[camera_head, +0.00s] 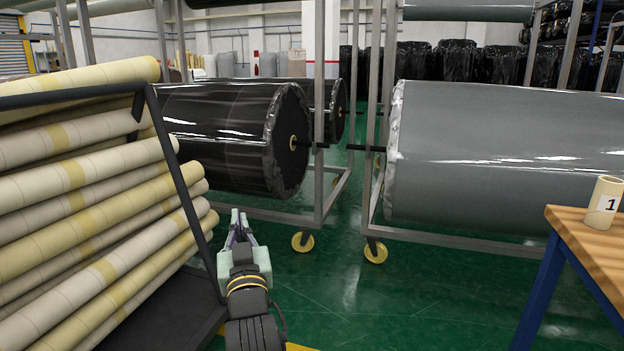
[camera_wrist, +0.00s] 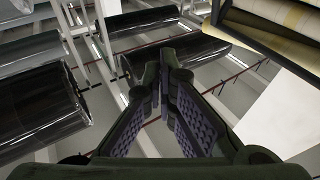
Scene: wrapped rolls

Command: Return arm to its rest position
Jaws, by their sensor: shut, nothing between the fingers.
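My gripper (camera_head: 238,217) is low in the middle of the head view, at the end of my arm, which reaches forward from the bottom edge. Its fingers are shut with nothing between them. The wrist view also shows the gripper (camera_wrist: 164,70), its two dark fingers meeting at the tips. In the head view it stands in front of the rack with the black wrapped roll (camera_head: 225,130) and to the right of a cart of cream tubes (camera_head: 90,180). It appears apart from both.
A large grey wrapped roll (camera_head: 510,150) hangs on a wheeled rack at right. A wooden table (camera_head: 590,245) with blue legs stands at the right edge, bearing a cream tube marked 1 (camera_head: 604,203). The green floor (camera_head: 400,310) is clear between my arm and the table.

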